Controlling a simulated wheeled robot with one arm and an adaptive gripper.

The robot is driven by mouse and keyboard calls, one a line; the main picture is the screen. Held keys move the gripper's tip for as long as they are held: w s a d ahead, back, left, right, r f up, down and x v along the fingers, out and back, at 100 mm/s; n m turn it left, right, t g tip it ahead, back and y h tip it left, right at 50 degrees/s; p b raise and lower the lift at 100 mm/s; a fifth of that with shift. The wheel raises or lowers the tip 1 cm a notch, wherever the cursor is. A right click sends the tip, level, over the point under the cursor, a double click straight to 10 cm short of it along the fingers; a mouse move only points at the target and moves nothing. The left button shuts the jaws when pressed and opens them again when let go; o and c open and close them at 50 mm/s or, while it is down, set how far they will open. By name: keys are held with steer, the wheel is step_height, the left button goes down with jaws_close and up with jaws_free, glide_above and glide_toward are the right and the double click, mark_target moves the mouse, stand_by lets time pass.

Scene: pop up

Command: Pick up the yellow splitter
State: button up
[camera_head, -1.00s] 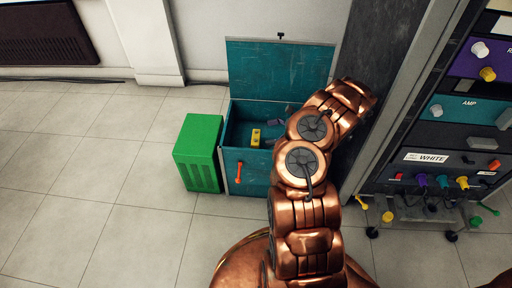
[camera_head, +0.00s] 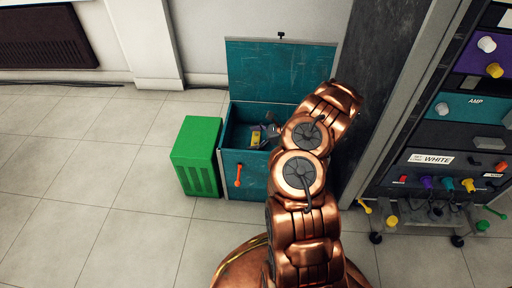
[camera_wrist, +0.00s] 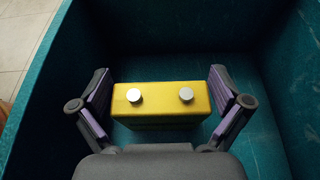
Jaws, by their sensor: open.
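The yellow splitter (camera_wrist: 160,100) is a yellow block with two round silver knobs on top. It lies inside the teal box and shows in the wrist view between my gripper's two fingers. In the head view the splitter (camera_head: 256,137) is small and partly covered by my gripper. My gripper (camera_wrist: 162,104) is open, with one purple-padded finger on each side of the splitter. Gaps show between the pads and the block. In the head view my gripper (camera_head: 268,133) reaches into the box, mostly behind my copper arm.
The teal box (camera_head: 230,178) has its lid (camera_head: 280,70) raised against the wall and an orange handle (camera_head: 238,174) in front. A green crate (camera_head: 197,155) stands at its left. A rack (camera_head: 440,160) with coloured knobs stands at the right. The floor at left is clear.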

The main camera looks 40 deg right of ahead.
steer(key=c, duration=1)
steer(key=shift+o, duration=0.2)
steer(key=shift+r, duration=0.1)
